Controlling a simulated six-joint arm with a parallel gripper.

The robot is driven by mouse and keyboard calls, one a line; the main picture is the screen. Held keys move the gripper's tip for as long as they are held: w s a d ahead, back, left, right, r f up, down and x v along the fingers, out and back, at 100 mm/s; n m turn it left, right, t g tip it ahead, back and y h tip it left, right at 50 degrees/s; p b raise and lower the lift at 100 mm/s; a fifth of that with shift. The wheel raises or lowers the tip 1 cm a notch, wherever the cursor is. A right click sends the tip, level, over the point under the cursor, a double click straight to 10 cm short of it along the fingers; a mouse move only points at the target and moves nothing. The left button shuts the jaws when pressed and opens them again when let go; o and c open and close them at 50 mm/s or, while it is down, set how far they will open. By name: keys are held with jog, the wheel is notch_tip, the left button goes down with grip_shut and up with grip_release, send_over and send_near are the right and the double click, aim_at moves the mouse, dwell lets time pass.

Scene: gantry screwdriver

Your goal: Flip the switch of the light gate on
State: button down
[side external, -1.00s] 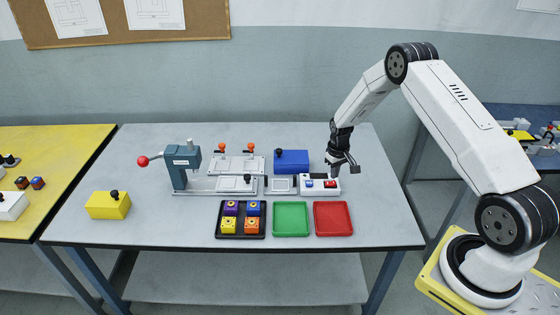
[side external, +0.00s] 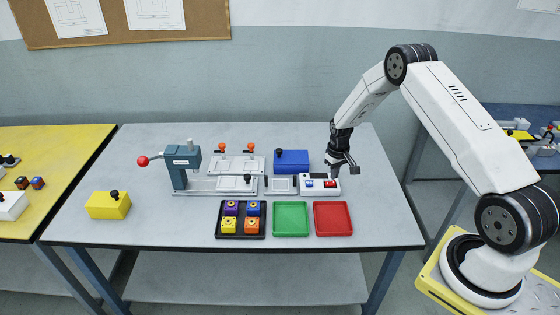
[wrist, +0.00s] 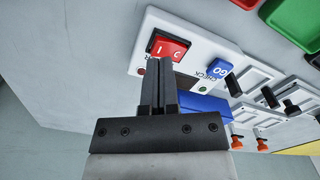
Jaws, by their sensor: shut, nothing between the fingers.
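The white switch box (side external: 320,191) stands on the table at the right end of the fixture row. It carries a red rocker switch (side external: 330,183) and a blue button (side external: 309,184). In the wrist view the red rocker (wrist: 170,48) shows the marks I and O, and the blue button (wrist: 220,69) reads GO beside the word CHECK. My gripper (side external: 340,165) is shut and empty, just above and behind the red rocker. Its fingertips (wrist: 160,65) overlap the rocker's near edge in the wrist view; I cannot tell whether they touch it.
The frame with a slot (side external: 281,185) stands left of the box, and a blue block (side external: 291,162) behind it. Green (side external: 291,219) and red (side external: 332,219) trays lie in front. A press (side external: 182,165) with a red-knobbed lever stands farther left. The table's right end is clear.

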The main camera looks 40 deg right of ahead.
aim_at(333, 183)
jog(key=shift+f, duration=1.05)
dwell(1.0)
jog(key=shift+r, duration=3.5)
jog(key=shift+a+r, duration=0.2)
jog(key=shift+r, duration=0.05)
jog(key=s+a+r+n+t, duration=0.15)
jog(key=s+a+r, duration=0.35)
jog(key=a+r, duration=0.7)
jog(key=s+a+r+n+t, duration=0.1)
jog(key=s+a+r, duration=0.2)
jog(key=s+a, duration=0.8)
jog(key=shift+s+r, duration=0.15)
jog(key=shift+s, duration=0.75)
